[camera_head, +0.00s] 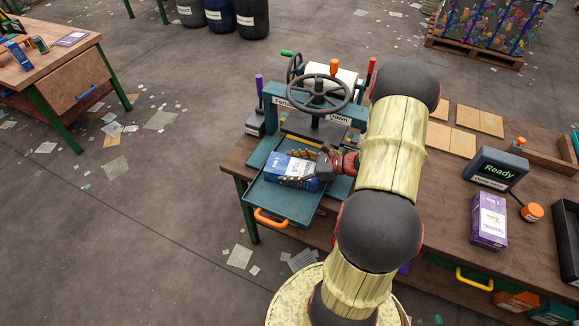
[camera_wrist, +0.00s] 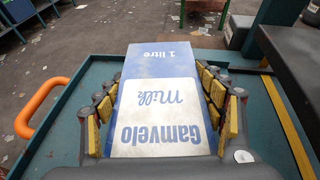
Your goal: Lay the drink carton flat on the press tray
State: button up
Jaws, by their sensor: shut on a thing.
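The drink carton (camera_head: 290,168) is blue and white and lies on its side over the teal press tray (camera_head: 283,200). In the wrist view the carton (camera_wrist: 160,70) shows a "Gamvelo Milk, 1 litre" label facing up. My gripper (camera_head: 300,172) is shut on the carton, with yellow finger pads on both its long sides; the fingers (camera_wrist: 160,120) also show in the wrist view. The tray is pulled out in front of the press and has an orange handle (camera_head: 270,218). The carton's underside is hidden, so I cannot tell whether it touches the tray.
The press with its dark handwheel (camera_head: 318,93) stands right behind the tray. A purple carton (camera_head: 489,222) and a "Ready" display (camera_head: 497,168) stand on the workbench at right. Flat cardboard pieces (camera_head: 463,125) lie behind them. The floor left of the tray is open, with scattered litter.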

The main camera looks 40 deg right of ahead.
jog(key=o, duration=1)
jog(key=v, duration=1.2)
